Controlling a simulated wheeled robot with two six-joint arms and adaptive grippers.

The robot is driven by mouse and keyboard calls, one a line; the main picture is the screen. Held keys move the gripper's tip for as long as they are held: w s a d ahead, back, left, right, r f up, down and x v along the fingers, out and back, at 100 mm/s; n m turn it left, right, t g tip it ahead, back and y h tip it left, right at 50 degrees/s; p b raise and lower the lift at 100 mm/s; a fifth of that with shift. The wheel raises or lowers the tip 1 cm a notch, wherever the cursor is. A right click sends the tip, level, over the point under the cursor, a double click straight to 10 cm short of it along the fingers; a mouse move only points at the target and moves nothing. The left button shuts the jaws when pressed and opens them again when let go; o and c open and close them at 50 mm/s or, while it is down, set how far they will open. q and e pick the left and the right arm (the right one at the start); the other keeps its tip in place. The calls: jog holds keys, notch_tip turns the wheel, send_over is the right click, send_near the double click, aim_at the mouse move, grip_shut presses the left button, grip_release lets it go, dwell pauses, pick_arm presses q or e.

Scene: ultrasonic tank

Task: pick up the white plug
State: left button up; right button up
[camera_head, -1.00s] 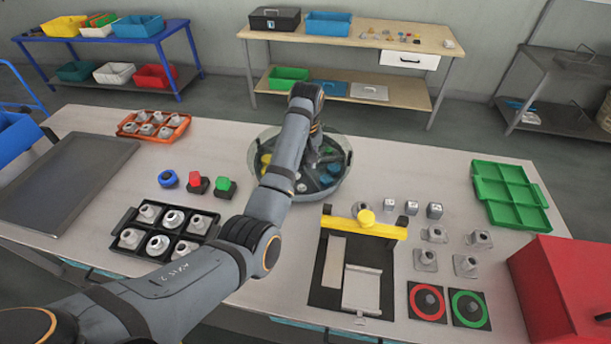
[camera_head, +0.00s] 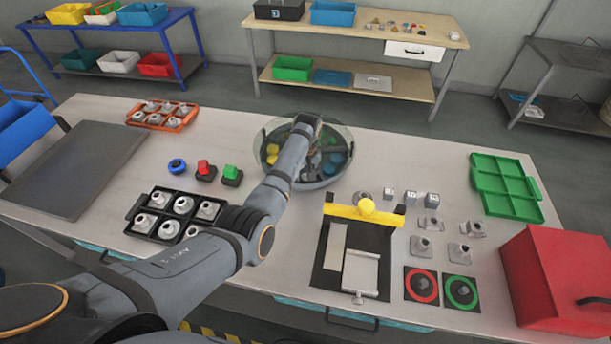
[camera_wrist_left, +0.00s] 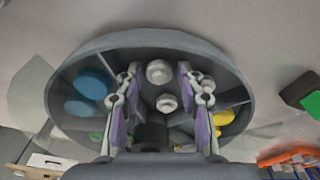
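A round grey tank (camera_head: 330,181) with compartments stands on the table. In the left wrist view, two white plugs show in its middle compartment: one white plug (camera_wrist_left: 159,71) near the fingertips and another white plug (camera_wrist_left: 166,103) closer to the palm. In the head view my forearm largely hides the gripper. My right gripper is not in view.
The tank also holds blue pieces (camera_wrist_left: 95,83) and yellow pieces (camera_head: 272,150) in side compartments. A black tray (camera_head: 128,214) of grey parts, an orange tray (camera_head: 135,117), red and green push buttons and a yellow-barred fixture (camera_head: 345,212) stand around it. A red box (camera_head: 560,280) is at right.

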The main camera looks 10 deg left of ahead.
pick_arm(q)
jog(key=c, duration=0.3)
jog(key=shift+r, duration=0.1)
jog(key=shift+c, duration=0.9)
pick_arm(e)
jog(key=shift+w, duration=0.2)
pick_arm(q)
notch_tip(320, 180, up, 10)
jog(key=shift+f+b, duration=0.1)
jog(key=shift+b, duration=1)
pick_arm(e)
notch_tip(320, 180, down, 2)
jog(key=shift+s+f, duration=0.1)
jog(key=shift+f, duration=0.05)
